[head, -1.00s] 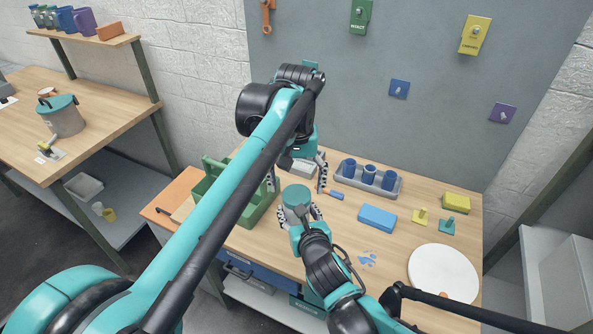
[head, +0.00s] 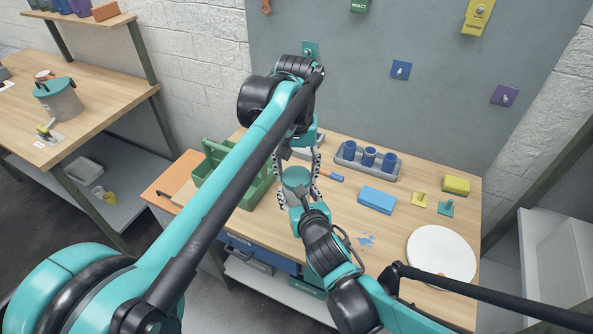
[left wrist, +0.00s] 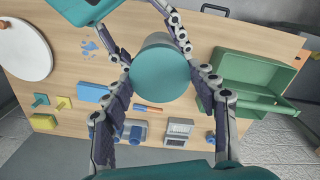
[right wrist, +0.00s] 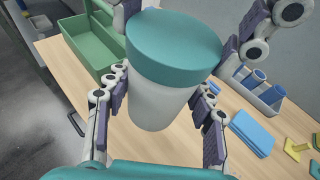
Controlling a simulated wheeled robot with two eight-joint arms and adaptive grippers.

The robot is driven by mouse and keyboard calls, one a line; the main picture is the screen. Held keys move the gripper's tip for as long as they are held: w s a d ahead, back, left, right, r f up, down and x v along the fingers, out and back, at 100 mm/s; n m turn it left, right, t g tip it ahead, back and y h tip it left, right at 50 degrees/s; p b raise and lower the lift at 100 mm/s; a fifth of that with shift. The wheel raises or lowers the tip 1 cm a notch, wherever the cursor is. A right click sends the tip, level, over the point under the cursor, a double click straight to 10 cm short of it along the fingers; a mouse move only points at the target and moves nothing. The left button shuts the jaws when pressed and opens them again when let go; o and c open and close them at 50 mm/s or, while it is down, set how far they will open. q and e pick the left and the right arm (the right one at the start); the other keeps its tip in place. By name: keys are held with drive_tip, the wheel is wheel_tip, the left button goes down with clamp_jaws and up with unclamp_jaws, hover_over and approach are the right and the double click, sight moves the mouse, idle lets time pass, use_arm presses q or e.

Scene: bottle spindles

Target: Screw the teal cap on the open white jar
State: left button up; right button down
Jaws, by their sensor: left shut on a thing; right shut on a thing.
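The white jar (right wrist: 148,108) stands upright between the fingers of my right gripper (right wrist: 160,92), which is shut on its sides. The teal cap (right wrist: 173,46) sits on top of the jar and looks level; the rim under it is hidden. In the left wrist view the cap (left wrist: 160,75) shows from above as a full disc. My left gripper (left wrist: 164,84) has a finger on each side of the cap and is shut on it. In the head view the cap (head: 296,178) lies between both grippers, over the table's rear left part.
A green caddy (head: 257,190) stands close on the left. A grey tray (head: 349,161) with blue cups is behind right. A screwdriver (head: 331,176) lies beside the grippers. A blue block (head: 376,199), a yellow block (head: 456,185) and a white plate (head: 441,254) are further right.

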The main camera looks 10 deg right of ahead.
use_arm(q)
drive_tip(key=o, duration=1.3)
drive_tip(key=shift+o, duration=0.2)
drive_tip(key=shift+r, duration=0.1)
wheel_tip(320, 180, up, 12)
drive_tip(key=s+a+f+n+t, duration=0.1)
drive_tip(key=s+a+f+t, duration=0.1)
drive_tip(key=s+a+f, duration=0.2)
drive_tip(key=s+a+f+t, duration=0.2)
drive_tip(key=s+a+f, duration=0.3)
drive_tip(key=a+f, duration=0.5)
drive_tip(key=s+a+f+n+t, duration=0.1)
drive_tip(key=s+a+f+t, duration=0.2)
drive_tip(key=s+a+f, duration=0.2)
drive_tip(key=a+f, duration=0.3)
drive_tip(key=a, duration=0.3)
drive_tip(key=shift+a+n, duration=0.3)
drive_tip(key=shift+a, duration=0.05)
drive_tip(key=shift+s, duration=0.1)
